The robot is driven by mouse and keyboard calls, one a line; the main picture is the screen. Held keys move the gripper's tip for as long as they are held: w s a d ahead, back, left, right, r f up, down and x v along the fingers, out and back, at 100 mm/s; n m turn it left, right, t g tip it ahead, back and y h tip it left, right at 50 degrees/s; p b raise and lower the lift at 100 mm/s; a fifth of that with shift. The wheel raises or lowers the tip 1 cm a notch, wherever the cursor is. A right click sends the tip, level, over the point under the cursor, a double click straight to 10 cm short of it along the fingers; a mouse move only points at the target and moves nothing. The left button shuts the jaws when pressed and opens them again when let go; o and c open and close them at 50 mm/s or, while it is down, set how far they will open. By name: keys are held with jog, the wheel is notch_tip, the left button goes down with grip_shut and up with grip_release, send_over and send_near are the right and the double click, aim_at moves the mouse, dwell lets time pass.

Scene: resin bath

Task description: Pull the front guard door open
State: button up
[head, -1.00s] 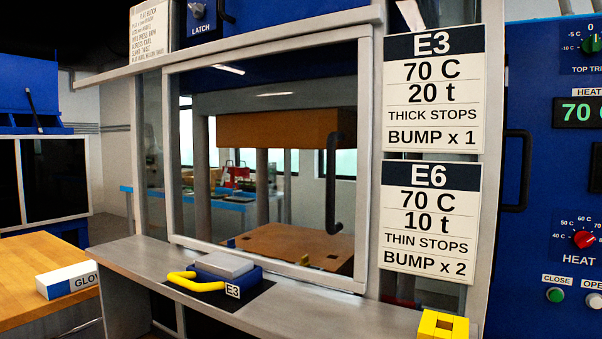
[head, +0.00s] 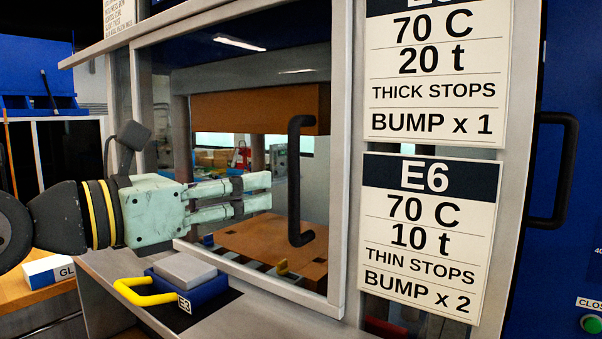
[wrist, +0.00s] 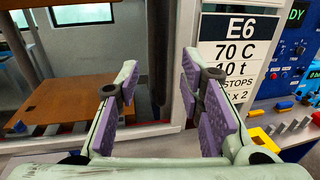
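The front guard door (head: 338,150) is a clear pane in a grey metal frame and looks shut. Its black upright bar handle (head: 300,180) is near the door's right edge. My gripper (head: 268,192) points right in the head view, with its fingertips just left of the handle and apart from it. In the wrist view my gripper (wrist: 160,75) is open and empty, its purple pads spread wide. The dark handle (wrist: 157,45) shows between and beyond the fingers there. The exact depth gap to it is hard to tell.
A grey ledge (head: 255,318) runs below the door. On it stands a blue block marked E3 with a yellow handle (head: 145,292). Two sign cards, one the E6 card (head: 430,235), hang right of the door. A blue cabinet with another black handle (head: 565,170) is farther right.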

aim_at(289, 179)
jog(key=p+x, duration=0.3)
jog(key=x, duration=0.6)
jog(key=shift+d, duration=0.15)
jog(key=shift+c, duration=0.2)
grip_shut()
dwell(0.4)
